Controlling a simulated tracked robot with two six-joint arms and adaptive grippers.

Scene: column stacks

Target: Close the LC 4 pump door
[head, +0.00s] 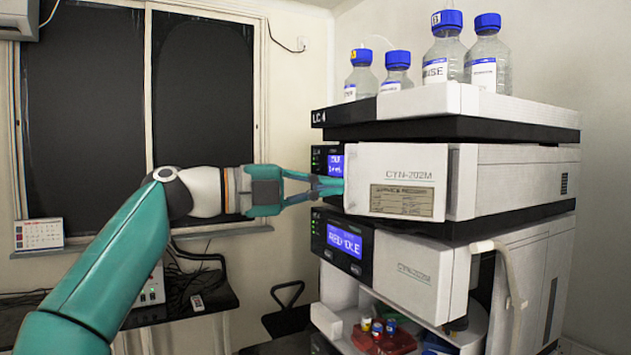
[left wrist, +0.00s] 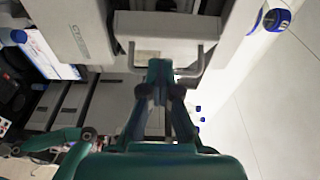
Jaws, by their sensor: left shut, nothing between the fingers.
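The LC 4 stack (head: 515,185) stands at the right of the head view. The pump door (head: 395,180), a white panel marked CYN-202M, is on its upper module. It faces me more squarely than the front panel below and looks swung out; how far is hard to tell. My left gripper (head: 332,187) reaches in from the left, its fingers shut and empty at the door's left edge. I cannot tell if they touch it. In the left wrist view the shut fingertips (left wrist: 160,72) are beside a pale U-shaped bracket (left wrist: 165,50).
Blue-capped bottles (head: 445,50) stand on top of the stack. The lower module (head: 412,270) has a lit display and a hanging pale tube (head: 515,275). Small capped vials (head: 377,328) sit low in front. A dark desk (head: 190,305) stands behind at left.

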